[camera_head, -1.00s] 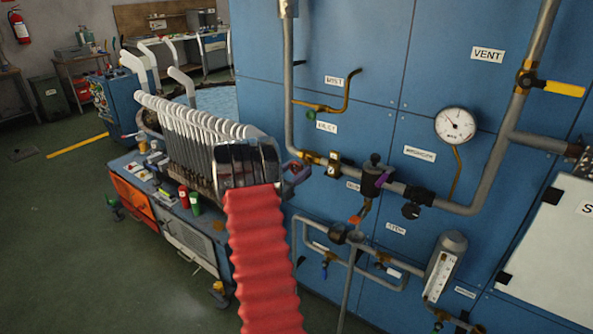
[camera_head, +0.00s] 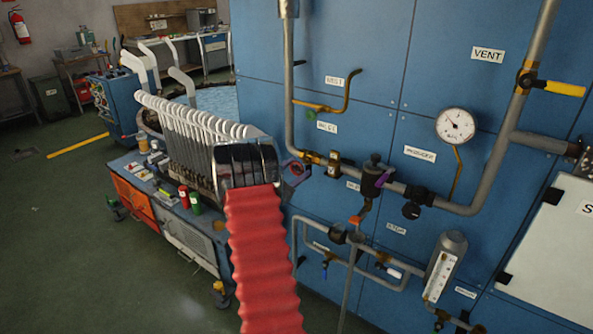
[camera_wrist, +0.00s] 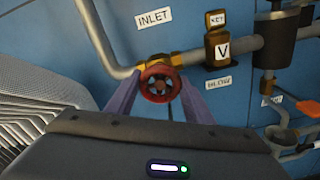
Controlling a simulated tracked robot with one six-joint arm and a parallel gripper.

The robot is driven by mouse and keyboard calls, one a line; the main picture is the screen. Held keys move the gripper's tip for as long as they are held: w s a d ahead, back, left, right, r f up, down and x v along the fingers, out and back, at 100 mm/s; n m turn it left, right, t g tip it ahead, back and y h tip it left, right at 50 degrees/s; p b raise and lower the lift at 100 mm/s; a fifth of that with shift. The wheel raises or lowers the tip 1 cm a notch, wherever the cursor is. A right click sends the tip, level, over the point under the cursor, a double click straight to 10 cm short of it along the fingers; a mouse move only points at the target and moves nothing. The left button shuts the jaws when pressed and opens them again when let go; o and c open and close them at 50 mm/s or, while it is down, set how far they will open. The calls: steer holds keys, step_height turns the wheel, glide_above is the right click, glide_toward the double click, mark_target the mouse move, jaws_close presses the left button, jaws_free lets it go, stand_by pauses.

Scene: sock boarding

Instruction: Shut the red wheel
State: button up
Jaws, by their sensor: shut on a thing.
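The red wheel (camera_wrist: 160,81) is a small round handwheel on a brass valve (camera_wrist: 172,60) in the pipe on the blue wall, under the INLET label (camera_wrist: 154,18). In the wrist view, my gripper (camera_wrist: 159,90) has one purple finger on each side of the wheel and is shut on its rim. In the head view, my gripper (camera_head: 295,171) is at the pipe just left of the brass fittings. There my arm's end largely hides the wheel, so its turn cannot be read.
A round gauge (camera_head: 455,126) and a yellow-handled valve (camera_head: 562,88) are farther right. A rack of white boards (camera_head: 190,125) stands close on the left.

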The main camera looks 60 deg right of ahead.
mark_target(296, 161)
steer(key=shift+f, duration=0.2)
steer(key=o, duration=1)
steer(key=shift+r, duration=0.15)
steer(key=shift+o, duration=0.2)
steer(key=shift+r, duration=0.15)
step_height(296, 161, up, 10)
steer(key=shift+f, duration=0.15)
